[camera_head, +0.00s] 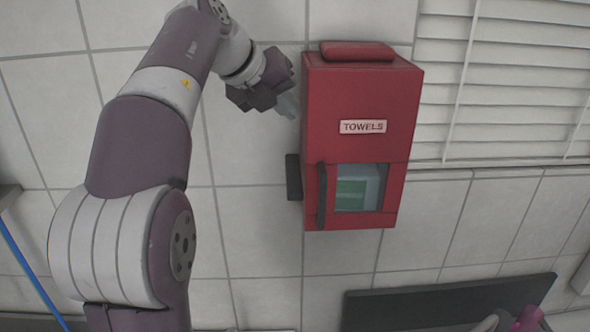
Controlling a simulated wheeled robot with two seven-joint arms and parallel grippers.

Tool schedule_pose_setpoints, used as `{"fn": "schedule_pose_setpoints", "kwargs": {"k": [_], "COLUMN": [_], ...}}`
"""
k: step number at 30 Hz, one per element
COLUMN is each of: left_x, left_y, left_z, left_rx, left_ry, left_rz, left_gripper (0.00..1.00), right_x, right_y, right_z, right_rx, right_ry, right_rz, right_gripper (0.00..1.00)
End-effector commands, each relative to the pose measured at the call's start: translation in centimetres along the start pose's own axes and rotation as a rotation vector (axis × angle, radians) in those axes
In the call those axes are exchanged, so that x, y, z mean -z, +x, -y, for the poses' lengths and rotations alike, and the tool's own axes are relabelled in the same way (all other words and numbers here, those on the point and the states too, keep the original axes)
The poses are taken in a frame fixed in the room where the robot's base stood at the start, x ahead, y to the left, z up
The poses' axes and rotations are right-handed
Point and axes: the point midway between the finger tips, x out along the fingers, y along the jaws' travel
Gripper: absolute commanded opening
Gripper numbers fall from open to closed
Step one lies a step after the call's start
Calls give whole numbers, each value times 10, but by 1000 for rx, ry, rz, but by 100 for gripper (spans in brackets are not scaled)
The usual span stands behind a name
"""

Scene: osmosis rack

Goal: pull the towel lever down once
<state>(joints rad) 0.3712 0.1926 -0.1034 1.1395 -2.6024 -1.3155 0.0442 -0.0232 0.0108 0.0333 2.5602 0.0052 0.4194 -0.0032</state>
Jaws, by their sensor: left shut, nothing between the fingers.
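A red towel dispenser (360,105) with a "TOWELS" label hangs on the tiled wall at the centre. A dark lever (293,177) sticks out from its left side, low down. My left gripper (288,104) is beside the dispenser's upper left side, above the lever and apart from it. Its fingers are shut and empty. I cannot tell whether the fingertips touch the dispenser's side. My right gripper does not show.
The dispenser's front has a small window (357,188) and a dark vertical handle (321,195). White blinds (510,80) are at the right. A dark flat panel (445,304) lies below. The wall under the lever is clear.

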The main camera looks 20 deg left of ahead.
Motion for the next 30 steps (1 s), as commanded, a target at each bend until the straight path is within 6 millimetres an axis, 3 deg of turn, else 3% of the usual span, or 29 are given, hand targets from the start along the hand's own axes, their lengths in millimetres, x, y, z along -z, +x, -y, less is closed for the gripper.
{"fn": "schedule_pose_setpoints", "kwargs": {"k": [14, 18, 30], "left_x": [31, 41, 44], "left_y": [41, 56, 60], "left_z": [-30, -40, -44], "left_rx": [1, 1, 1], "left_ry": [-2, 0, 0], "left_rz": [-1, 0, 1], "left_gripper": [0, 0, 0], "right_x": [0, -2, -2], "right_y": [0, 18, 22], "right_z": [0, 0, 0], "right_rx": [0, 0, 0], "right_ry": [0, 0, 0], "right_rz": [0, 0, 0], "right_gripper": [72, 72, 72]}}
